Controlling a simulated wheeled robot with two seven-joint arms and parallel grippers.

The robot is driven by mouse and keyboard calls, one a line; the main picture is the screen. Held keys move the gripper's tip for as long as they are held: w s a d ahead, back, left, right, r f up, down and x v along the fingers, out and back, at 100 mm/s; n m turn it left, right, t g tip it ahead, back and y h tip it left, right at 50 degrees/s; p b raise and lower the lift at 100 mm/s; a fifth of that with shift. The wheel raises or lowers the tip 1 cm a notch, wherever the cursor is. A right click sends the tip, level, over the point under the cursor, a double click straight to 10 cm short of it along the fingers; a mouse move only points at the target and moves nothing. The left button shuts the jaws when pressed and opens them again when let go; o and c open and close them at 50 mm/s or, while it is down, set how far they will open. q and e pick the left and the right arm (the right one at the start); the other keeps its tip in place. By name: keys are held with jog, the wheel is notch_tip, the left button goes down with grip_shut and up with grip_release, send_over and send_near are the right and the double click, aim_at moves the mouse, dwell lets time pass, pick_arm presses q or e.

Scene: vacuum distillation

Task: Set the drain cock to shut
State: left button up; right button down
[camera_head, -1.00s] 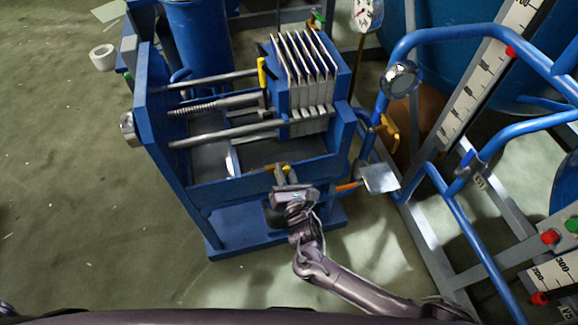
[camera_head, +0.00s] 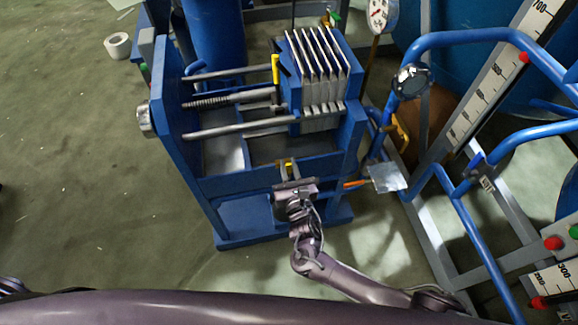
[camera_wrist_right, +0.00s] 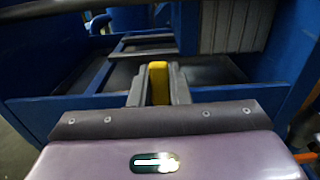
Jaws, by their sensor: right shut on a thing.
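The drain cock's yellow handle (camera_wrist_right: 158,84) stands between the two grey fingers of my right gripper (camera_wrist_right: 157,88) in the right wrist view. The fingers are shut on it from both sides. In the head view the right gripper (camera_head: 289,170) is at the front wall of the blue filter press (camera_head: 257,174), and a little yellow shows between its fingers. The cock's body and its outlet are hidden by the gripper and wrist. My left gripper is not in view.
White press plates (camera_head: 318,65) and steel rods stand behind the gripper. To the right are an orange-handled flat metal tool (camera_head: 387,178), a yellow lever (camera_head: 400,135) and a blue tube frame (camera_head: 470,37). A tape roll (camera_head: 117,45) lies on open floor at left.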

jog(key=shift+f, duration=0.1)
jog(key=c, duration=1.4)
grip_release()
jog(key=shift+o, duration=0.2)
jog(key=p+v, duration=0.1)
jog(key=v, duration=0.7)
